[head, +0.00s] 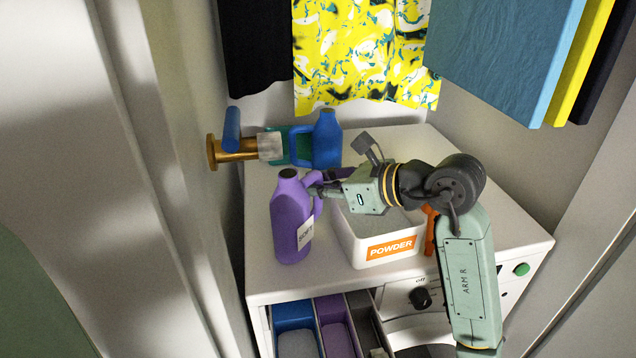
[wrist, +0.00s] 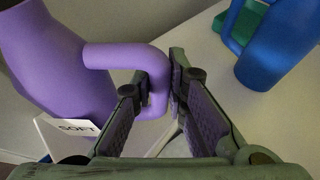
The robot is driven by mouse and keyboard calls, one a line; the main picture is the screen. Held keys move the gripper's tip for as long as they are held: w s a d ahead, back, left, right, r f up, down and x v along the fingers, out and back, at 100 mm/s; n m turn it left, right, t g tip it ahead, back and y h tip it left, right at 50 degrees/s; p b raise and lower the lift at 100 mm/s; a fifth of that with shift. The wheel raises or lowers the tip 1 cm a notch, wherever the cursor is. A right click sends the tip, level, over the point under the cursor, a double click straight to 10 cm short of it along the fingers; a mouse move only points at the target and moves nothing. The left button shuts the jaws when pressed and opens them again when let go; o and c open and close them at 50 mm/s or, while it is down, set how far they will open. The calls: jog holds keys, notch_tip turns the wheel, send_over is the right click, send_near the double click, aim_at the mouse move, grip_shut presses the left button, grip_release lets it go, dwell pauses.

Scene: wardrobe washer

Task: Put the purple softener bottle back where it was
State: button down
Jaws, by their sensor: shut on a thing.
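The purple softener bottle (head: 290,222) stands upright, or nearly so, at the left front of the washer top, with a white label on its side. In the head view I cannot tell whether its base touches the top. My gripper (head: 318,186) reaches it from the right and is shut on its handle. In the wrist view the purple bottle (wrist: 60,65) fills the left side, and its handle (wrist: 157,85) runs between the two fingers of my gripper (wrist: 160,92).
A white powder box (head: 390,251) stands just right of the bottle, under my wrist. A blue bottle (head: 327,142) and a green thing (head: 297,146) stand behind. An open drawer with blue and purple compartments (head: 338,335) is below the front edge. Clothes (head: 360,55) hang above.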

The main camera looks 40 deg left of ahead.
jog(key=shift+f+b, duration=0.25)
jog(key=shift+b, duration=0.1)
jog(key=c, duration=1.6)
grip_release()
jog(key=shift+r, duration=0.1)
jog(key=shift+r+p, duration=0.15)
jog(key=shift+p, duration=0.15)
jog(key=b+v, duration=0.3)
jog(key=v, duration=0.9)
jog(key=shift+s, duration=0.1)
